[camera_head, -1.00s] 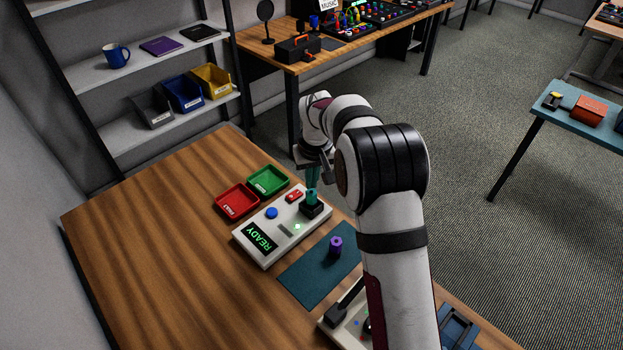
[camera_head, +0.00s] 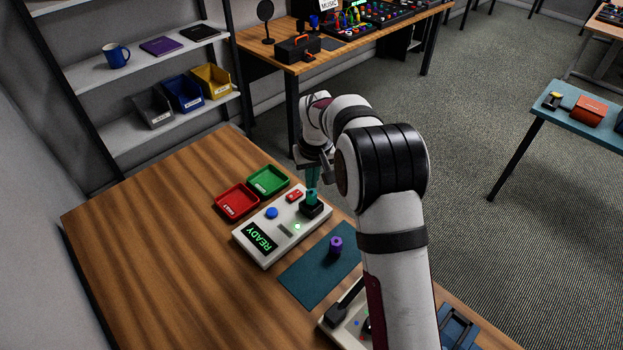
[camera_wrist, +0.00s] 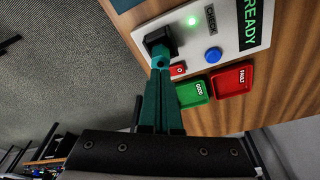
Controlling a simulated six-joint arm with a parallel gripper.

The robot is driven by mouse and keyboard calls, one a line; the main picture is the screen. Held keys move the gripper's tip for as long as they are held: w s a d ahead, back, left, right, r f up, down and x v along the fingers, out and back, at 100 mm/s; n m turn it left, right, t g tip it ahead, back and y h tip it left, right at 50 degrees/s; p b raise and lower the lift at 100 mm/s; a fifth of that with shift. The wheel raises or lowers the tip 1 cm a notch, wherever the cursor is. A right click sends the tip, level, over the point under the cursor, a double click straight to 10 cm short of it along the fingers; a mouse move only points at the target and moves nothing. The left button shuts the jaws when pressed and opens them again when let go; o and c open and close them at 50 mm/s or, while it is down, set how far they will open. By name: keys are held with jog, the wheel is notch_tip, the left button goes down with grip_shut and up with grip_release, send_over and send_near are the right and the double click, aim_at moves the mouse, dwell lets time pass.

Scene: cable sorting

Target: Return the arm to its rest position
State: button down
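My gripper (camera_head: 312,186) is at the teal plug (camera_head: 311,198), which stands upright in the black socket (camera_head: 317,210) of the white tester box (camera_head: 262,243). In the wrist view, my teal fingers (camera_wrist: 160,76) lie close together with their tips at the plug (camera_wrist: 160,50). They look shut on its top. The tips cover part of the plug, so the exact contact is hard to see. The tester's display reads READY and a green light is lit beside CHECK. My arm reaches out over the right side of the table.
A red tray (camera_head: 236,213) and a green tray (camera_head: 268,192) stand behind the tester. A purple cylinder (camera_head: 335,246) stands on a dark teal mat (camera_head: 305,282). Another device (camera_head: 337,318) sits at the front, partly behind my arm. The wooden table (camera_head: 150,240) is clear on the left.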

jog(key=shift+f, duration=1.15)
jog(key=shift+r, duration=3.55)
jog(key=shift+s+r, duration=0.1)
jog(key=s+d+r+m+g, duration=0.1)
jog(key=s+d+r+m, duration=0.15)
jog(key=s, duration=0.55)
jog(key=s+d+r+m, duration=0.1)
jog(key=s+d+r, duration=0.15)
jog(key=s, duration=0.55)
jog(key=s+d+r+m+g, duration=0.15)
jog(key=s+r, duration=0.25)
jog(key=s, duration=0.4)
jog(key=s+f+m+y, duration=0.1)
jog(key=s+f+m, duration=0.2)
jog(key=s, duration=1.2)
jog(key=shift+d+f+m, duration=0.2)
jog(key=shift+f+m, duration=0.1)
jog(key=shift+f, duration=0.2)
